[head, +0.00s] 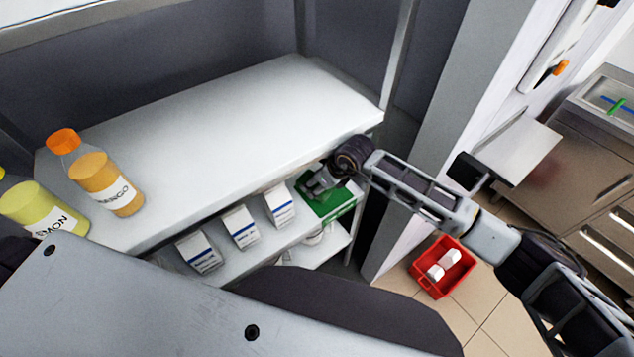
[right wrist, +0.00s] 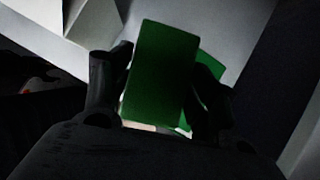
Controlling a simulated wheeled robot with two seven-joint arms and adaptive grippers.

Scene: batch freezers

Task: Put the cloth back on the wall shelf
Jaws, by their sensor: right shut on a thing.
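My right gripper (head: 322,184) reaches into the shelf unit, at the right end of the level below the top board. It is shut on a green, flat-sided piece, apparently the folded cloth, which shows between the fingers in the right wrist view (right wrist: 160,75). A second green surface (right wrist: 212,98) shows just behind it; I cannot tell whether it is a separate thing. In the head view green (head: 338,205) shows around and below the fingers, partly hidden by them. The white top board (head: 220,130) is above and left of the gripper. My left gripper is not in view.
White cartons with blue stripes (head: 240,228) stand left of the gripper on the lower level. A mango bottle (head: 105,182) and a lemon bottle (head: 38,208) stand at the top board's left end. A metal post is close by. A red bin (head: 440,268) is on the floor.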

